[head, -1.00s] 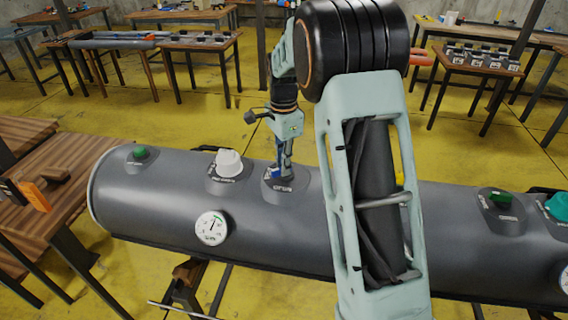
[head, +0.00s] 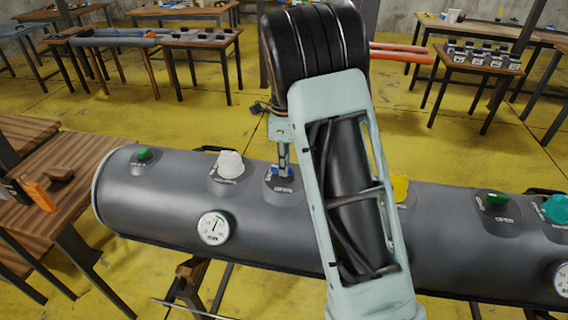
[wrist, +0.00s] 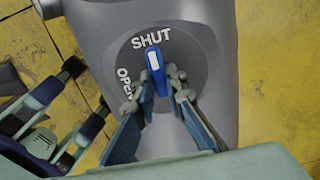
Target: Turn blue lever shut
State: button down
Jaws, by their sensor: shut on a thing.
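The blue lever (wrist: 155,72) sits on a round dark plate (wrist: 195,62) marked SHUT and OPEN, on top of the grey tube. In the wrist view its visible end, with a white patch, points at the word SHUT; OPEN lies to its left. My gripper (wrist: 156,90) is shut on the lever, one finger on each side. In the head view the lever (head: 281,170) shows as a small blue piece below my gripper (head: 284,164). My arm hides part of the tube.
The grey tube (head: 140,205) carries a white cap (head: 230,164), a green knob (head: 143,154), a yellow part (head: 400,187), another green lever (head: 497,197), a teal cap (head: 556,208) and a pressure gauge (head: 213,228). A wooden bench (head: 85,165) stands at the left.

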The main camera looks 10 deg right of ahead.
dwell(0.5)
jog(key=c, duration=2)
grip_release()
jog(key=shift+o, duration=0.2)
notch_tip(320, 180, up, 12)
